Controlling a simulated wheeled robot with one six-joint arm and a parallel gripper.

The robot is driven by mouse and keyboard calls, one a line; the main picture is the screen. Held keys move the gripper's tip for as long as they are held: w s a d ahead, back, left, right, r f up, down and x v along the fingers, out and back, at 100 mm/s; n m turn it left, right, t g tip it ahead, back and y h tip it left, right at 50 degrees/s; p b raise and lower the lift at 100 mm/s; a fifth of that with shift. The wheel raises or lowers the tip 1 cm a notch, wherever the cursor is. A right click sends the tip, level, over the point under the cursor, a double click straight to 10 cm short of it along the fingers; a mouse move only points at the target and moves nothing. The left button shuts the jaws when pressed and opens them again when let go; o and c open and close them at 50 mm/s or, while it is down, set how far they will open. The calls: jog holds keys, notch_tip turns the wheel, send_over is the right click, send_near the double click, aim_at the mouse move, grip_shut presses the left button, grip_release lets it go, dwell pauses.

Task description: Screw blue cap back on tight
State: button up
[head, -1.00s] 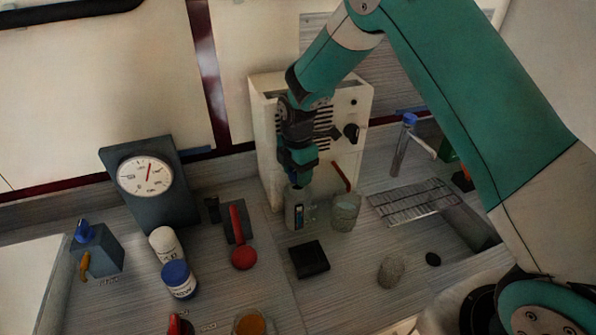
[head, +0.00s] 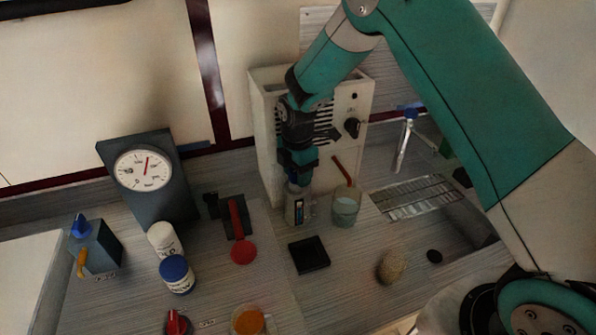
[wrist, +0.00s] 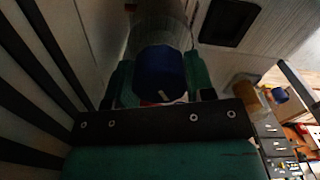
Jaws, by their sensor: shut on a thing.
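A small clear bottle (head: 297,210) with a dark label stands upright in front of the cream box. My gripper (head: 298,182) points down over its top. In the wrist view the blue cap (wrist: 160,72) sits between the fingers of my gripper (wrist: 160,82), with a pale mark on its edge. The fingers are shut on it. The cap is at the bottle's neck; the join is too small and shaded to tell how it is seated.
A glass beaker (head: 346,208) stands close right of the bottle. The cream box (head: 268,120) is right behind. A black square tray (head: 309,254) lies in front. A blue-lidded jar (head: 177,275) and a gauge (head: 145,172) stand left; a wire rack (head: 412,198) lies right.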

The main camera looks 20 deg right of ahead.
jog(key=o, duration=1)
notch_tip(320, 180, up, 17)
jog(key=b, duration=0.4)
jog(key=shift+r, duration=0.15)
jog(key=shift+c, duration=0.2)
